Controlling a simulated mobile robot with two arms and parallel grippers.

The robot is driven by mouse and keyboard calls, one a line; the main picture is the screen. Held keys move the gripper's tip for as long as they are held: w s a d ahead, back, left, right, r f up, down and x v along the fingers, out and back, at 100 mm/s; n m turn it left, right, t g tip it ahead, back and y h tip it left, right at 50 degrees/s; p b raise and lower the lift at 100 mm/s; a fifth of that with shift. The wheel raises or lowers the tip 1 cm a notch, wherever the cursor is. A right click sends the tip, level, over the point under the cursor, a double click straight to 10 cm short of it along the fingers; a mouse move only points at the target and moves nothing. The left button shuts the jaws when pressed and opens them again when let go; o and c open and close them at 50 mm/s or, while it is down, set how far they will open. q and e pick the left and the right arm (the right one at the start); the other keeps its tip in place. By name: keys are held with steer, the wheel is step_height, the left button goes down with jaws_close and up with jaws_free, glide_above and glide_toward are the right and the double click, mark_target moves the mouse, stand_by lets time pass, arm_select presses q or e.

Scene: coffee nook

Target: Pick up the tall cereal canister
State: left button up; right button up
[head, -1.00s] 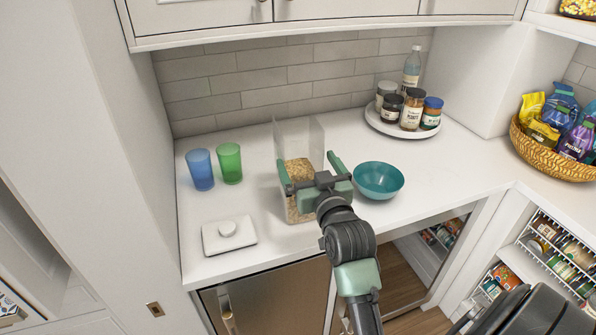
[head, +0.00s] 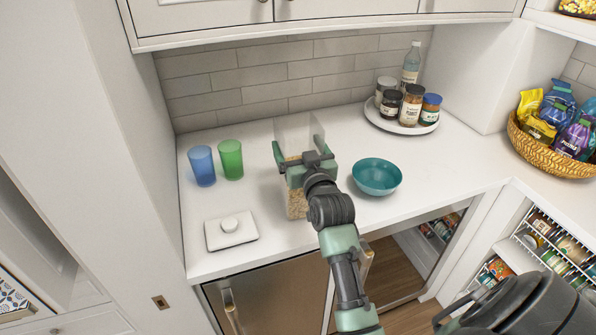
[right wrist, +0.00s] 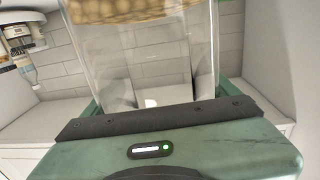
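The tall cereal canister (head: 297,205) is a clear, open-topped box with golden cereal in its lower part, upright near the middle of the white counter. My right gripper (head: 300,146) reaches over from the front, with one green finger on each side of the upper walls. The fingers appear closed against the canister. In the right wrist view the clear canister (right wrist: 150,60) fills the space between the fingers, cereal at the top of the picture. The arm hides part of its front, and I cannot tell whether its base touches the counter. My left gripper is out of view.
A blue cup (head: 202,166) and a green cup (head: 231,160) stand left of the canister. A white knobbed lid (head: 231,231) lies front left. A teal bowl (head: 377,177) sits close on the right. A round tray (head: 402,128) of jars and a basket (head: 548,155) are farther right.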

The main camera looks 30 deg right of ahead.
steer(key=c, duration=0.9)
steer(key=shift+r, duration=0.1)
